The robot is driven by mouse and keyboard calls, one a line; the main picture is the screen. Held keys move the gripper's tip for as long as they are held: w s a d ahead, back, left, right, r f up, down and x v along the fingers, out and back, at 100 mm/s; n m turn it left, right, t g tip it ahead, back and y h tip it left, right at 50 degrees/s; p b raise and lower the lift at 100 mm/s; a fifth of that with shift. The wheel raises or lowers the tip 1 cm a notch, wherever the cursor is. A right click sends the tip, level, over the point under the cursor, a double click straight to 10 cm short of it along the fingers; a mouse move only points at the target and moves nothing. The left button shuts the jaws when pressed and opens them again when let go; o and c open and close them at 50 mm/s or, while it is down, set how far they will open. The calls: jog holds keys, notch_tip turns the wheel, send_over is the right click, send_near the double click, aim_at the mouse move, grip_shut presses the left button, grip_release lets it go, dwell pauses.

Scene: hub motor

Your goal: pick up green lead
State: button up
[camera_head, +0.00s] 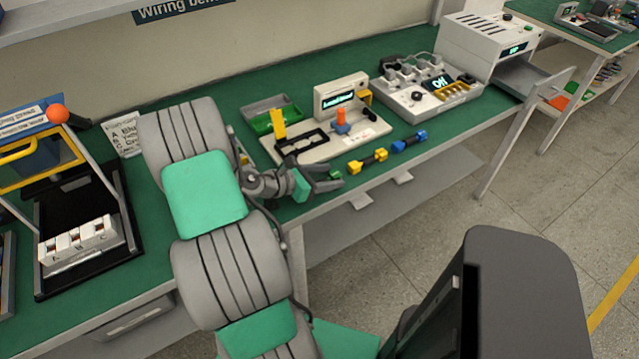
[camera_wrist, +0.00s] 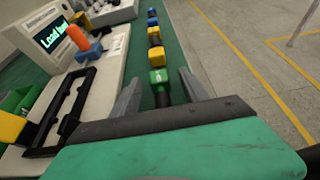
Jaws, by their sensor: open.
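The green lead (camera_wrist: 159,77) lies on the green bench top, with a green block end and a dark body. In the wrist view it sits between the fingers of my gripper (camera_wrist: 162,92), nearer the left finger. The fingers stand apart on either side of it, and its lower part is hidden behind the gripper body. In the head view, only a small green part of the lead (camera_head: 335,175) shows at the tips of my gripper (camera_head: 328,180), near the bench's front edge.
A yellow lead (camera_head: 367,161) and a blue lead (camera_head: 409,141) lie in line beyond it along the front edge. The white test fixture (camera_head: 300,150), with a black frame and a display, stands close behind. Open floor lies in front of the bench.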

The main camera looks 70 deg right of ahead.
jog(key=shift+c, duration=0.3)
grip_shut()
dwell(0.3)
